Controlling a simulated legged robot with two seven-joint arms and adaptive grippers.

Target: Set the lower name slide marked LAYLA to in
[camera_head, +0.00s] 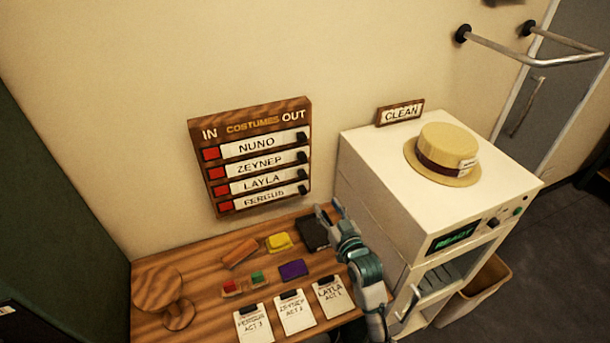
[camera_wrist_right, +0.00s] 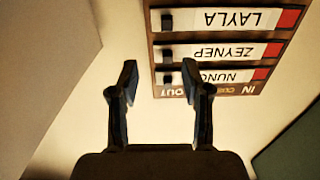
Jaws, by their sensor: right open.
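The wooden COSTUMES board (camera_head: 196,128) hangs on the wall, with IN at its left and OUT at its right. The LAYLA name slide (camera_head: 262,183) is the third row down, with its black knob at the right end under OUT and a red square showing at the left. It also shows upside down in the right wrist view (camera_wrist_right: 225,19). My right gripper (camera_head: 330,210) is open and empty, below and right of the board in the head view. In the wrist view its fingers (camera_wrist_right: 159,78) reach toward the board's OUT edge. My left gripper is not in view.
The NUNO (camera_head: 256,146), ZEYNEP (camera_head: 259,165) and FERGUS (camera_head: 264,199) slides also have knobs at the right. The wooden table (camera_head: 205,262) below holds blocks and name cards. A white cabinet (camera_head: 375,200) with a straw hat (camera_head: 447,148) stands close right of my right arm.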

